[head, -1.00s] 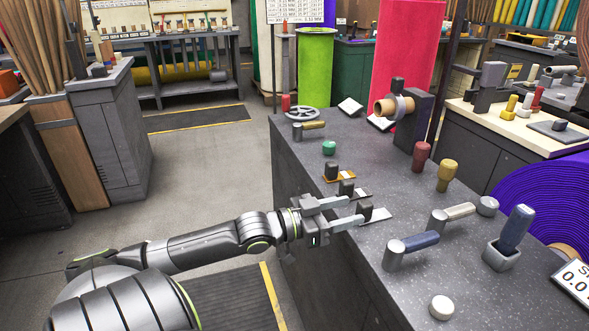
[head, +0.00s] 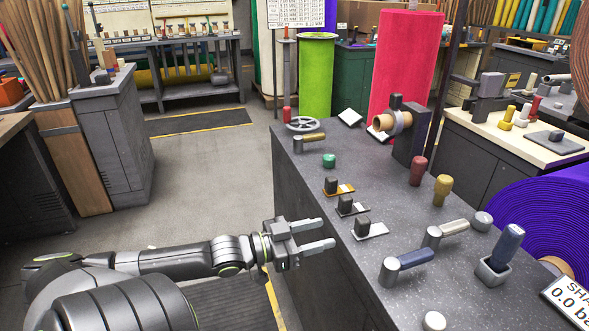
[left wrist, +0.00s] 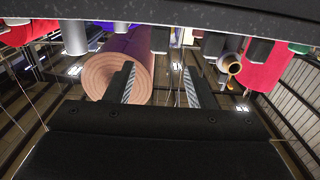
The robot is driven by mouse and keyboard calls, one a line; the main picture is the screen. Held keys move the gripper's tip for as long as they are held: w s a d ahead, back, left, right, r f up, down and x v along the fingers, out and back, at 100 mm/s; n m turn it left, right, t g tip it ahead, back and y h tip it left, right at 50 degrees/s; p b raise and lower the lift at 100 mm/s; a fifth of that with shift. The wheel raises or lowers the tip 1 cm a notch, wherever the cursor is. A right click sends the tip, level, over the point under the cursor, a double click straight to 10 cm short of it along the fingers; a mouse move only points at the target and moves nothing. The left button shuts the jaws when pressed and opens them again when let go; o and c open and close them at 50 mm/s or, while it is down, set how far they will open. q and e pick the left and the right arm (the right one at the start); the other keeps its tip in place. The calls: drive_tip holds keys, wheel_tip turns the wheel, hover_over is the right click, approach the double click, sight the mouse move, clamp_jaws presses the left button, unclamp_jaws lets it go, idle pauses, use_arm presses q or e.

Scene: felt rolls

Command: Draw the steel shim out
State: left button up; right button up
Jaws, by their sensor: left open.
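Three small flat plates, each with a dark block on top, lie in a row on the dark bench (head: 400,165). The farthest plate (head: 346,189) is orange-brown, the middle plate (head: 358,209) is pale grey, and the nearest plate (head: 377,230) is light silver-grey. Which one is the steel shim I cannot tell for sure. My left gripper (head: 328,233) is open and empty at the bench's left edge, its fingers pointing at the nearest plates and short of them. In the left wrist view its two fingers (left wrist: 158,84) stand apart with nothing between them. My right gripper is not in view.
Lever handles (head: 408,261) stand to the right of the plates, with a blue-handled tool in a grey socket (head: 493,272). A green knob (head: 329,160) and a handwheel (head: 303,124) are farther back. The floor left of the bench is open.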

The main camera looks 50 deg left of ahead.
use_arm(q)
drive_tip(key=p+v, duration=0.2)
drive_tip(key=v, duration=0.3)
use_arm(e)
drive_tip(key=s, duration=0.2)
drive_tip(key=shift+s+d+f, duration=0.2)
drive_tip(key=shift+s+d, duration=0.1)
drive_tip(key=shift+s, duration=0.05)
use_arm(q)
drive_tip(key=shift+w, duration=0.1)
